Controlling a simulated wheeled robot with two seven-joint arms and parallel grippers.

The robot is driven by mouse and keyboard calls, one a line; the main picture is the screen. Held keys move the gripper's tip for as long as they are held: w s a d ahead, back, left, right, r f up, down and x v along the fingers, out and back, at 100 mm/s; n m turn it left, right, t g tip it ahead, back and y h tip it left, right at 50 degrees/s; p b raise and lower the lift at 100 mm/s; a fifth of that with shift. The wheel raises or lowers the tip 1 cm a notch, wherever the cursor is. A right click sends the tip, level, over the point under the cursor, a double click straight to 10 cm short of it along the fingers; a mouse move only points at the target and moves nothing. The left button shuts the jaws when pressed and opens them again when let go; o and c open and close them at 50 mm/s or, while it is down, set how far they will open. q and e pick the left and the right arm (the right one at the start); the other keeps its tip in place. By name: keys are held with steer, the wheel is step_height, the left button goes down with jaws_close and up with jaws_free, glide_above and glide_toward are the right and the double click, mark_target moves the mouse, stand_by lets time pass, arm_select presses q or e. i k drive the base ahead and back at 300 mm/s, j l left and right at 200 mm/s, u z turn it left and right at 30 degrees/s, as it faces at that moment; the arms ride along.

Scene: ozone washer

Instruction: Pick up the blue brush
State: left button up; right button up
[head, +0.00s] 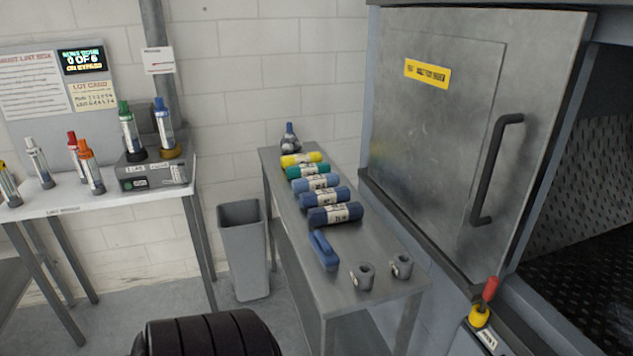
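The blue brush (323,250) lies on the narrow metal table (375,262), near its left edge. It is a blue block with a handle shape on top, and it points roughly along the table's length. Nothing covers it. Neither of my grippers shows in the head view, and nothing is holding the brush.
Several rolled bundles, including a dark blue one (335,214) and a yellow one (301,159), lie behind the brush. Two grey cylinders (362,276) (401,265) stand to its right front. A grey bin (243,250) stands left of the table. A large metal door (435,140) is at right.

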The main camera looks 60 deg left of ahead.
mark_target(330, 260)
steer(key=u, duration=1.95)
